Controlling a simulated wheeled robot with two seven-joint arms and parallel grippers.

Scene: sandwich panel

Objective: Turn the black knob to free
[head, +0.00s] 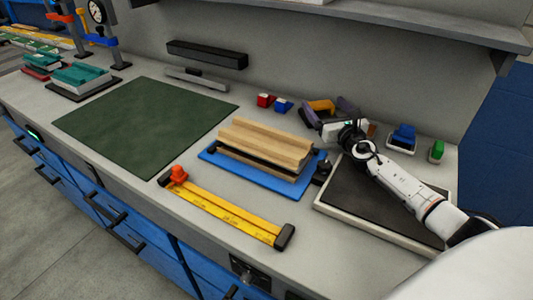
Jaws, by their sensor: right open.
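A black knob (323,168) stands at the right end of the blue base plate (284,187); its pointer and setting are too small to read. A wooden block (266,139) lies on the layers over that plate, with a black bar along its front. My right gripper (328,111) is open, behind and above the knob, near an orange piece (321,105) at the back of the bench. It is apart from the knob. I cannot tell whether it touches the orange piece. My left gripper is out of view.
A black-topped pad (343,190) lies under my right forearm. A yellow rail (226,211) with a red slider lies in front. A green mat (145,112) covers the left. A shelf (430,28) overhangs the back.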

